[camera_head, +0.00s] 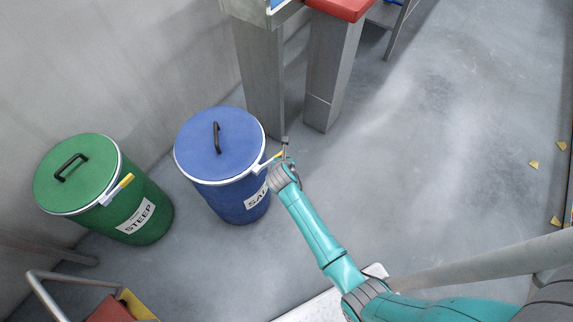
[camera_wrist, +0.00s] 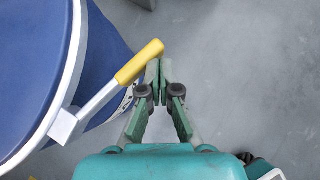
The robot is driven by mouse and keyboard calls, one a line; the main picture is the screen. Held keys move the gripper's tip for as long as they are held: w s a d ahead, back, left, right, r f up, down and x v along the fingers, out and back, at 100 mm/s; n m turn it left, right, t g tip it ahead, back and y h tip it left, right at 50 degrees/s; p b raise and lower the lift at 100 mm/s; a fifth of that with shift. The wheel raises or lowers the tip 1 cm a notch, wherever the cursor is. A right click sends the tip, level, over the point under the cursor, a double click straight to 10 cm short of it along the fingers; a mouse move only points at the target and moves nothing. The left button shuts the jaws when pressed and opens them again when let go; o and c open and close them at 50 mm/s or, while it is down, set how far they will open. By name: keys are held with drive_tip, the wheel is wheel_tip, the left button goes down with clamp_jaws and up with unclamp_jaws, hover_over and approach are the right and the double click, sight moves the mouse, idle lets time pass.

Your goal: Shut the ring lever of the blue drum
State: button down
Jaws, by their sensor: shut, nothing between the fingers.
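The blue drum (camera_head: 222,160) stands on the floor with its lid on and a pale ring around the rim. Its ring lever (camera_head: 268,162) has a yellow grip and sticks out from the rim at the drum's right side. In the wrist view the lever (camera_wrist: 112,88) angles away from the ring, its yellow end beside the fingertips. My gripper (camera_wrist: 160,68) is shut and empty, its fingertips just right of the yellow grip. I cannot tell whether they touch it. In the head view my gripper (camera_head: 285,147) is at the drum's right side.
A green drum (camera_head: 78,175) with its own yellow-tipped lever stands to the left. A grey machine leg (camera_head: 262,85) is close behind the blue drum. Open floor (camera_head: 430,130) lies to the right, with a few yellow chips (camera_head: 534,164).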

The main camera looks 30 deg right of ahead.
sight(281, 153)
drive_tip(key=shift+w+a, duration=0.1)
drive_tip(key=shift+w, duration=1.6)
drive_tip(key=shift+s, duration=0.1)
